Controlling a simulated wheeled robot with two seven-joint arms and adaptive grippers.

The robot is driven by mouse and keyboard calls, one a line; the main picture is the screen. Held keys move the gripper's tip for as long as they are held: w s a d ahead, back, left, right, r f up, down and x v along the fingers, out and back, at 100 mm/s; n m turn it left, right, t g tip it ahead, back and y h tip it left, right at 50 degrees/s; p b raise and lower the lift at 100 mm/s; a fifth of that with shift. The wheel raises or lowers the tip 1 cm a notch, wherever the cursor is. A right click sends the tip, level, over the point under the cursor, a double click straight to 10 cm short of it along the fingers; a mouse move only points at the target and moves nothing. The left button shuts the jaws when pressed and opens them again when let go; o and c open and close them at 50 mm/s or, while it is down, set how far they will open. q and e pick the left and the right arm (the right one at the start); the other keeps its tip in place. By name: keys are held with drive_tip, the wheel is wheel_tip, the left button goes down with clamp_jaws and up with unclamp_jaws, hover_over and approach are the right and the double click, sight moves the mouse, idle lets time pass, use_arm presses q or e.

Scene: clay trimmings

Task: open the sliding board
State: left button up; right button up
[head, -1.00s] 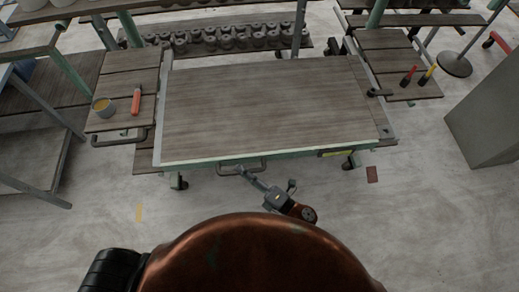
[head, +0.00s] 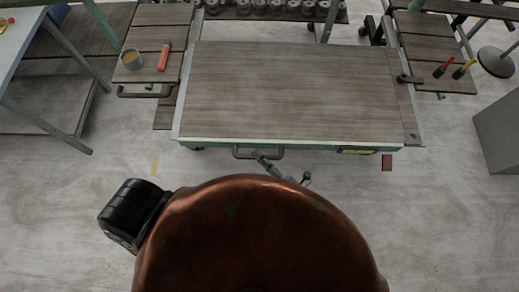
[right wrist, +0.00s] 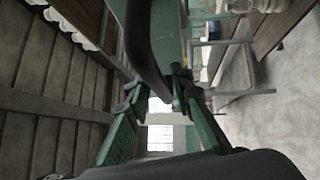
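The sliding board (head: 295,90) is the wide grey-brown wooden top of the green-framed table in the head view. It lies flat, its pale front edge facing me. A dark bar handle (head: 243,154) sits below that front edge, left of the middle. My right gripper (head: 258,155) is at this handle. In the right wrist view the dark handle (right wrist: 147,45) runs down between the fingertips of my right gripper (right wrist: 157,88). The fingers look closed in on it, though the exact contact is partly hidden. My left gripper is not in view.
A right shelf holds two tools with red (head: 440,71) and yellow (head: 460,72) handles. A grey block (head: 499,130) stands at far right. The floor before the table is mostly clear.

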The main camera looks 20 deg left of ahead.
drive_tip(key=shift+o, duration=0.7)
drive_tip(key=v, duration=1.2)
drive_tip(key=shift+w+r, duration=0.1)
